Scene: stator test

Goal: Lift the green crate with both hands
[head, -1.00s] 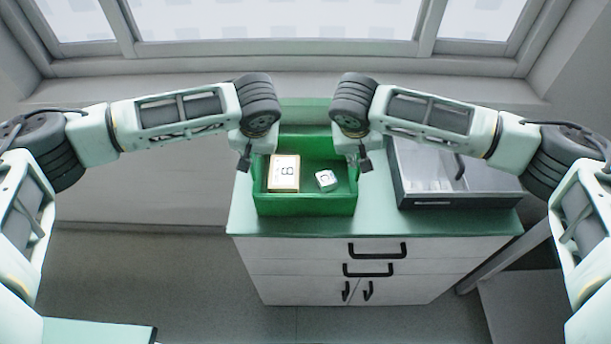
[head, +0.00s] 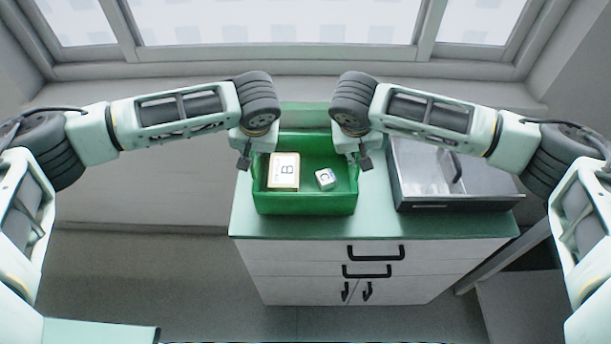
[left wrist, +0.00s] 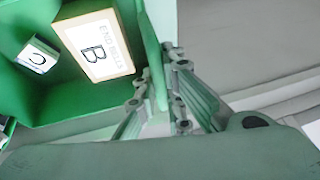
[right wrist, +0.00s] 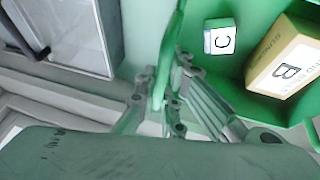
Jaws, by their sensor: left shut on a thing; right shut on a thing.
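The green crate (head: 305,203) is level in the middle of the head view, over the green-topped cabinet. My left gripper (head: 245,160) is shut on the crate's left wall; its fingers straddle the wall in the left wrist view (left wrist: 160,88). My right gripper (head: 364,160) is shut on the crate's right wall, as the right wrist view (right wrist: 165,88) also shows. Inside the crate lie a tan box (head: 284,171) marked B and a small white cube (head: 326,179) marked C. The crate's underside is hidden, so any gap beneath is hard to judge.
The green cabinet top (head: 375,222) is bare in front of the crate. A grey metal tray (head: 455,205) stands close to the crate's right. A wall and window ledge (head: 180,90) lie behind. A green-topped surface (head: 95,332) shows at lower left.

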